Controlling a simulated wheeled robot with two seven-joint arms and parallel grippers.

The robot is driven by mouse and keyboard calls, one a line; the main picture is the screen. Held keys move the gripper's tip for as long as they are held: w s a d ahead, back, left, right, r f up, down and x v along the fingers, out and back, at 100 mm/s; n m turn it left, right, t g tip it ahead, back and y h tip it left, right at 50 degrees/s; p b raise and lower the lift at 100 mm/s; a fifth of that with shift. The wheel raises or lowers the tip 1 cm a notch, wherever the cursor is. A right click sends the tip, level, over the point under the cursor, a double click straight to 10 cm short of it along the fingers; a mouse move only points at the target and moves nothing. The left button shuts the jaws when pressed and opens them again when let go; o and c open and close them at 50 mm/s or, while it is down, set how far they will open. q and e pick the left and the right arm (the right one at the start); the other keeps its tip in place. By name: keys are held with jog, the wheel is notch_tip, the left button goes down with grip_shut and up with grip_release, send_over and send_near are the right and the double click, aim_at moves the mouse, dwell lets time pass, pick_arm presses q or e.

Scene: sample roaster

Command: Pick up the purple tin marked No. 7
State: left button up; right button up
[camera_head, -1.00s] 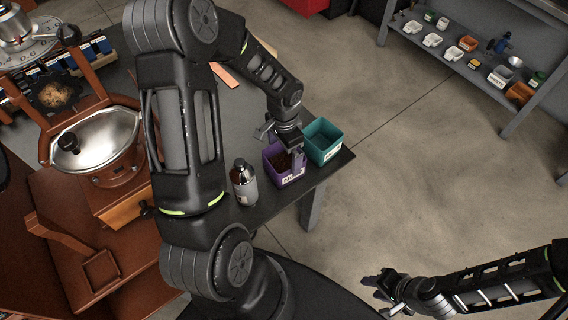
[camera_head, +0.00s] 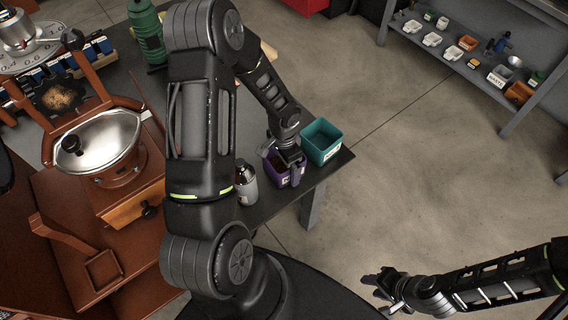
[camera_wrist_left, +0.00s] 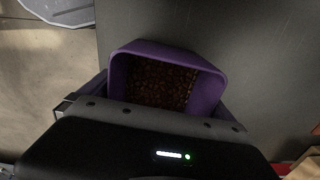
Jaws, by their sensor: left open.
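The purple tin (camera_head: 298,179) stands near the right end of the dark table, partly hidden by my left gripper. A pale label shows on its front, but its marking is too small to read. In the left wrist view the purple tin (camera_wrist_left: 190,63) is open-topped and holds dark brown beans. My left gripper (camera_head: 283,162) is low over the tin and open. In the wrist view its fingers lie on either side of the tin; contact cannot be told. My right gripper (camera_head: 386,287) is far from the tin at the lower right; its jaws are too small to judge.
A teal tin (camera_head: 322,142) stands close beside the purple tin. A bottle (camera_head: 245,184) stands to its left. The table edge (camera_head: 330,168) is near. A green bottle (camera_head: 148,32) stands further back. The roaster (camera_head: 105,145) is at left, a shelf (camera_head: 470,70) at upper right.

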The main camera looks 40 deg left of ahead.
pick_arm(q)
jog(key=shift+c, duration=0.4)
jog(key=c, duration=1.1)
notch_tip(320, 180, up, 10)
jog(key=shift+r, duration=0.1)
dwell(0.8)
